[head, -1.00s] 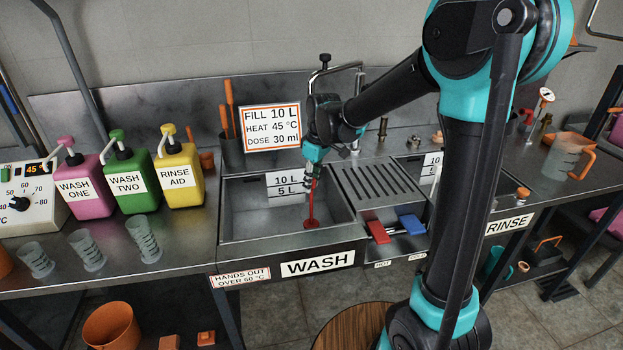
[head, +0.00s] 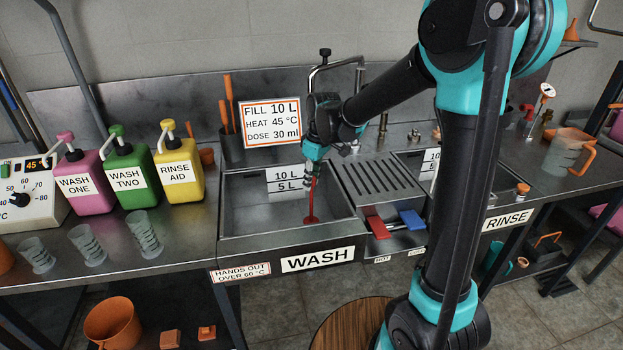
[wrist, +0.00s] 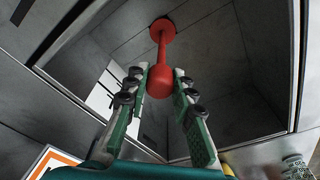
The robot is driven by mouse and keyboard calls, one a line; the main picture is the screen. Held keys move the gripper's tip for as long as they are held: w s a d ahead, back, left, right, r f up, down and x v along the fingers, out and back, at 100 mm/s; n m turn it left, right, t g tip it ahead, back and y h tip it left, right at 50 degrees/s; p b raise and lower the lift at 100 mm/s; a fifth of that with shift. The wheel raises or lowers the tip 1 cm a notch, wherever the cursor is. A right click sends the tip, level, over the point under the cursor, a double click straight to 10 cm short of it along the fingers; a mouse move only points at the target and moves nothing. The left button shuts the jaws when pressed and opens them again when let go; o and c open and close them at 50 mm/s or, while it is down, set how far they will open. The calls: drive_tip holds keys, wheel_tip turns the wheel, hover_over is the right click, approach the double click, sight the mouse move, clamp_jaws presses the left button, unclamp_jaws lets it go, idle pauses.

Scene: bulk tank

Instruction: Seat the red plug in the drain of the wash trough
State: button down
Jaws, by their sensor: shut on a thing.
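The red plug (head: 312,205) is inside the wash trough (head: 240,243), upright with its wide disc down, near the trough's front right part. My gripper (head: 314,168) reaches down into the trough from above and is shut on the upper end of the plug. In the wrist view, the fingers (wrist: 160,88) close around the plug's round knob (wrist: 160,82), and the stem runs away to the disc (wrist: 162,27). The disc is at or very near the trough floor; I cannot tell whether it touches. The drain cannot be seen in either view.
A tap (head: 338,62) stands behind the trough. A ribbed drainboard (head: 378,178) and red (head: 376,228) and blue (head: 411,219) pedals or levers lie to the right. Pump bottles (head: 178,172) and clear beakers (head: 146,235) stand on the left counter.

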drive_tip(key=c, duration=1.2)
unclamp_jaws()
wheel_tip(320, 180, up, 12)
drive_tip(key=d, duration=0.1)
drive_tip(key=shift+s+d, duration=0.3)
drive_tip(key=shift+s, duration=0.15)
drive_tip(key=shift+f, duration=0.1)
